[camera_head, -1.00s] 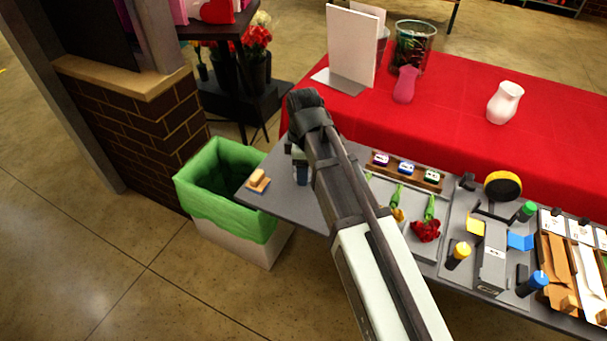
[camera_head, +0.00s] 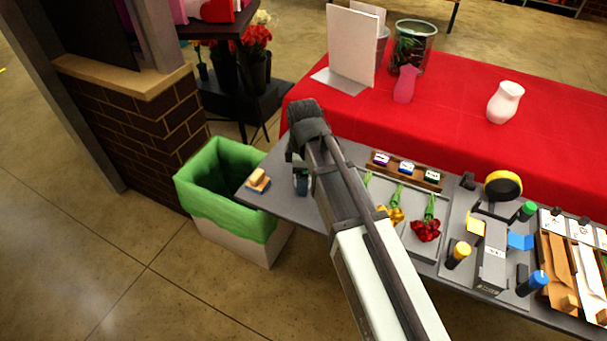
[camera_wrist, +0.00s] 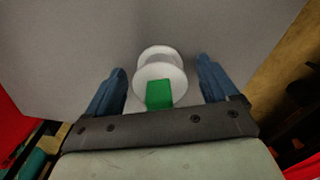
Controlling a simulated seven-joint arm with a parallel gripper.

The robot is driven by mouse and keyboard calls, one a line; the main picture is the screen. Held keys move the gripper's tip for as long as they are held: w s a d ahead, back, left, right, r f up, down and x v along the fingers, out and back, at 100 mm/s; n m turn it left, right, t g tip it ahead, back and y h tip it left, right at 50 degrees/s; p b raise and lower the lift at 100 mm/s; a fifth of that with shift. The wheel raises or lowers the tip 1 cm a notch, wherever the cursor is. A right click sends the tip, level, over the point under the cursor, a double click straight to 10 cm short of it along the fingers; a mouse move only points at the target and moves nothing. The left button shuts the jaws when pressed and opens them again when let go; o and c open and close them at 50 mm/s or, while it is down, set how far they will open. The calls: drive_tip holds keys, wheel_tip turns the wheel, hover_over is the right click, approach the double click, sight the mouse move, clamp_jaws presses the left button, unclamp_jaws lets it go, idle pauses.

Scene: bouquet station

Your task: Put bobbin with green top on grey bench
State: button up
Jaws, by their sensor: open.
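The bobbin is white with two round flanges (camera_wrist: 160,75) and a green block-shaped top (camera_wrist: 160,94). In the wrist view it is against the grey bench surface (camera_wrist: 60,55), between the two blue fingers of my gripper (camera_wrist: 161,66). The fingers are open, with a visible gap on each side of the bobbin. In the head view my gripper (camera_head: 300,182) is low over the left part of the grey bench (camera_head: 272,196). The bobbin cannot be made out there, behind my arm.
A sponge-like block (camera_head: 258,181) lies at the bench's left corner, beside the green-lined bin (camera_head: 212,205). A rack with small labelled blocks (camera_head: 406,168), flowers (camera_head: 425,231) and a grey fixture (camera_head: 491,257) stand to the right. A red-covered table (camera_head: 445,120) is behind.

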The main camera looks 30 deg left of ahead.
drive_tip(key=shift+r, duration=0.15)
wheel_tip(320, 180, up, 12)
idle(0.7)
